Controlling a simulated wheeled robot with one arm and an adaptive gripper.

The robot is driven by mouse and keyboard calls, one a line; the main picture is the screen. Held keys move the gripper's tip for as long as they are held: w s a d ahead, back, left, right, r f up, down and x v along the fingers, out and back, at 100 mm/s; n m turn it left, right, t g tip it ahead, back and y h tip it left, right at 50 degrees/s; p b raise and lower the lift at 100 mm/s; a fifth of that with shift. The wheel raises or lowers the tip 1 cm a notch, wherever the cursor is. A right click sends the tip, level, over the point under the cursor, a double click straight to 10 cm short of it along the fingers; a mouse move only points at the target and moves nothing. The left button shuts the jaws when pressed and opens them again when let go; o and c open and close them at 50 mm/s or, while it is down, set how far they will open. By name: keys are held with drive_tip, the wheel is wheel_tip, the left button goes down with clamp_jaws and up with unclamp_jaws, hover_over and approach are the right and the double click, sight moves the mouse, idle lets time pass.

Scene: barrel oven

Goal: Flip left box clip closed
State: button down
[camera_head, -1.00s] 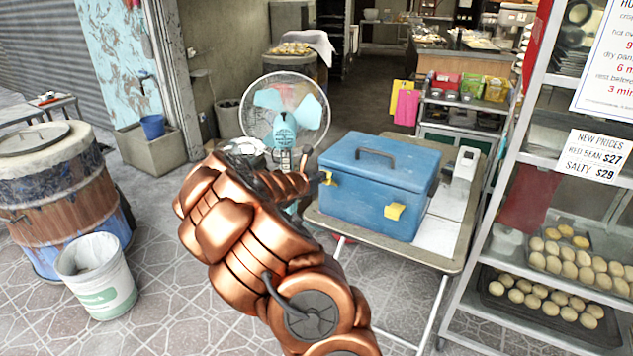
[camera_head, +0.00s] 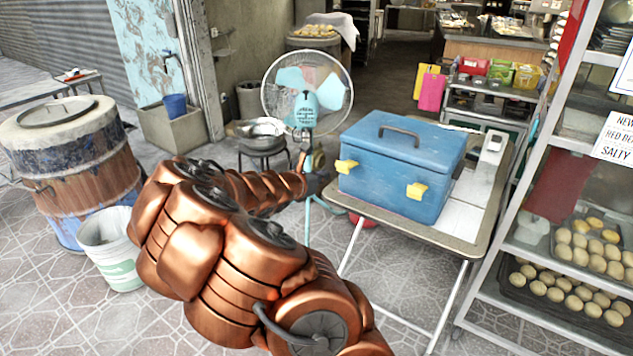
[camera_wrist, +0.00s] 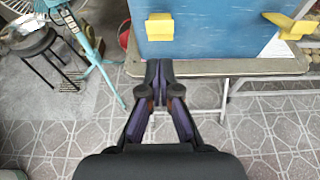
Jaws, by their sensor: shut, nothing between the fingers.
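A blue box (camera_head: 385,178) with a dark top handle stands on a folding table. Its left yellow clip (camera_head: 347,166) and right yellow clip (camera_head: 416,191) are on the front face, and both appear to stick out from it. In the wrist view the left clip (camera_wrist: 160,28) is straight beyond my fingertips, and the right clip (camera_wrist: 288,25) is at the upper right. My gripper (camera_wrist: 159,68) is shut and empty, at the table's near edge in that picture, apart from the left clip. In the head view my gripper (camera_head: 319,183) is just left of the box and below the left clip, partly hidden by my arm.
The table (camera_head: 463,246) has a metal rim and thin legs. A teal fan (camera_head: 307,105) and a stool (camera_head: 262,140) stand behind my arm. A bread rack (camera_head: 560,290) is close on the right. A barrel oven (camera_head: 70,165) and a bucket (camera_head: 110,247) are at left.

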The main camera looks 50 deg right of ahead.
drive_tip(key=shift+a, duration=1.2)
wheel_tip(320, 180, down, 16)
drive_tip(key=d+t+h+b, duration=0.1)
drive_tip(key=h+b, duration=0.8)
drive_tip(key=b, duration=2.2)
drive_tip(key=shift+d+f+h, duration=0.15)
drive_tip(key=shift+d+h, duration=0.15)
drive_tip(key=shift+d, duration=0.15)
drive_tip(key=shift+s, duration=0.1)
